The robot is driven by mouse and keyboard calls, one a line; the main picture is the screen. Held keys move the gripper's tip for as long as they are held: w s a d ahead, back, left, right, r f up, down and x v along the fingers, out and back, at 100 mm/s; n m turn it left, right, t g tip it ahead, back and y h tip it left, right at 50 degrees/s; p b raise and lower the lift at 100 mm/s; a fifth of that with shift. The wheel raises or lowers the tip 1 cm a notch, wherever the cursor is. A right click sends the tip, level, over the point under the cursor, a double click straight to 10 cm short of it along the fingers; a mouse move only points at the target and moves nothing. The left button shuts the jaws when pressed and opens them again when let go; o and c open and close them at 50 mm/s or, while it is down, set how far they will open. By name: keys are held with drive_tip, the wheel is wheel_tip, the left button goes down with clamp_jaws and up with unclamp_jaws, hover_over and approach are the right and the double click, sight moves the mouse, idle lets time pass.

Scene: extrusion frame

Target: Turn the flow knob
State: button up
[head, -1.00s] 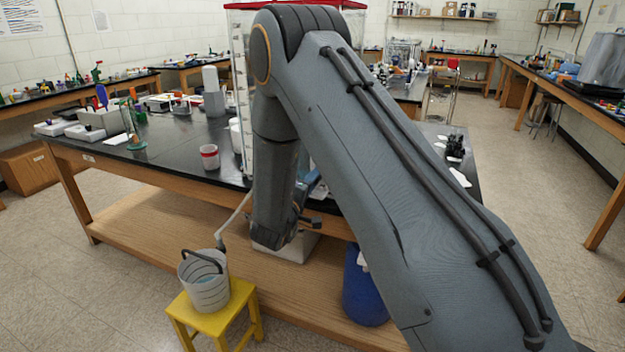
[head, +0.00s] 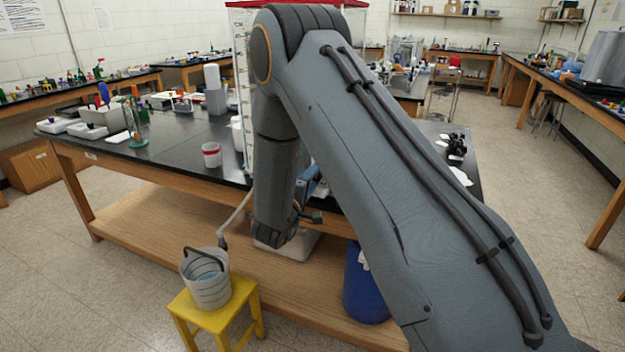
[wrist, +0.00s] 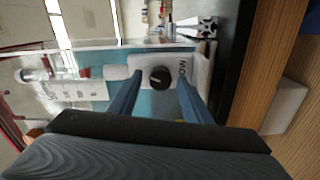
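The flow knob (wrist: 160,77) is a round black knob on a white panel (wrist: 143,63), with partly visible lettering beside it, in the wrist view. My gripper (wrist: 160,85) is open, its two blue fingers pointing at the panel, one on each side of the knob. A gap shows between the knob and each finger. I cannot tell how far the fingertips are from the panel. In the head view my arm hides the knob and most of the gripper.
A tall clear tank with a red top (head: 243,95) stands on the black bench (head: 180,150) behind my arm. A grey bucket (head: 208,290) with a hose sits on a yellow stool (head: 220,318). A blue bin (head: 365,290) stands by the lower shelf.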

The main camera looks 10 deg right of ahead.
drive_tip(key=b+v, duration=0.2)
drive_tip(key=v, duration=0.5)
drive_tip(key=shift+s+a, duration=0.2)
drive_tip(key=shift+s, duration=0.1)
drive_tip(key=s+d+m+g+y, duration=0.1)
drive_tip(key=s+m+g+y, duration=0.2)
drive_tip(key=s, duration=0.6)
drive_tip(key=s+d+f+m+g+y, duration=0.1)
drive_tip(key=s+d+m+g+y, duration=0.1)
drive_tip(key=s, duration=0.8)
drive_tip(key=s+d+f+m+g+y, duration=0.1)
drive_tip(key=s+m+g+y, duration=0.2)
drive_tip(key=s+g+y, duration=0.2)
drive_tip(key=s+g, duration=0.3)
drive_tip(key=s, duration=0.2)
drive_tip(key=shift+d+m+y+b, duration=0.3)
drive_tip(key=shift+d+m, duration=0.1)
